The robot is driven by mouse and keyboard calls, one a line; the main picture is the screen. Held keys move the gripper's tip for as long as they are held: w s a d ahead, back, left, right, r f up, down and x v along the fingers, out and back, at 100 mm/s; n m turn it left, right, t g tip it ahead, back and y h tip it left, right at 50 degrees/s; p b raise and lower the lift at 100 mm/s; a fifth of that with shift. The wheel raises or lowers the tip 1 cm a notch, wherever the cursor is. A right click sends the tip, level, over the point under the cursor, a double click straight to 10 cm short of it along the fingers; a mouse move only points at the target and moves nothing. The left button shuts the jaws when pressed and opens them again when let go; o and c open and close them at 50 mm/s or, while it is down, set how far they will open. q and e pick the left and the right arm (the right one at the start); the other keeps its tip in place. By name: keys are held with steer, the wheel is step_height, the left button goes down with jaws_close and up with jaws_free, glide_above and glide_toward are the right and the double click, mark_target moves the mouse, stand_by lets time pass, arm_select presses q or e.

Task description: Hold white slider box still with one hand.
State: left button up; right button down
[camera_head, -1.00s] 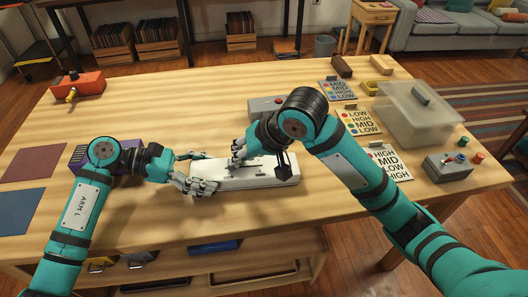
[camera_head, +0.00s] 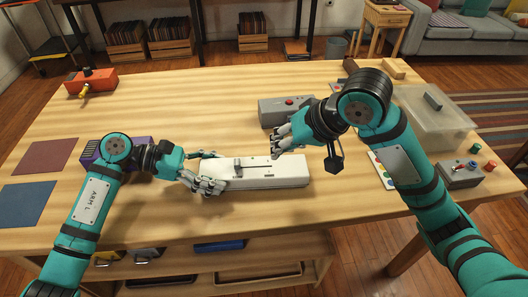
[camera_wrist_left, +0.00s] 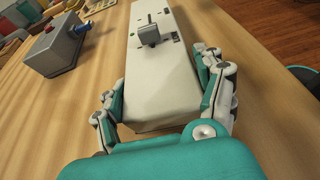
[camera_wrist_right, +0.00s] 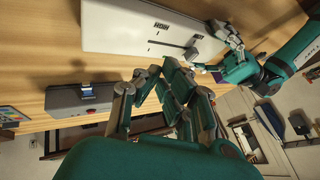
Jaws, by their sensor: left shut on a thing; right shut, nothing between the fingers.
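The white slider box (camera_head: 275,175) lies flat on the table's middle, its slider knob (camera_head: 238,166) standing up from the slot. My left gripper (camera_head: 212,171) is shut on the box's left end, a finger along each long side. The left wrist view shows the fingers on both sides of the white slider box (camera_wrist_left: 162,90), with its knob (camera_wrist_left: 149,34) ahead of them. My right gripper (camera_head: 285,143) is shut and empty near the box's back right edge, apart from the knob. The right wrist view shows the slot and a "HIGH" label on the box (camera_wrist_right: 120,28).
A grey box with a red button (camera_head: 284,109) stands just behind my right gripper. A purple box (camera_head: 92,152) is beside my left arm. A clear bin (camera_head: 432,120) and a small grey control box (camera_head: 460,176) are at the right. The table front is clear.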

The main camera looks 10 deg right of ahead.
steer(key=v, duration=0.4)
steer(key=shift+r, duration=0.1)
arm_select(q)
steer(key=o, duration=1.5)
steer(key=shift+o, duration=0.2)
steer(key=v, duration=1.2)
step_height(320, 180, up, 10)
steer(key=p, duration=0.3)
arm_select(e)
step_height(320, 180, up, 3)
steer(key=shift+r, duration=0.2)
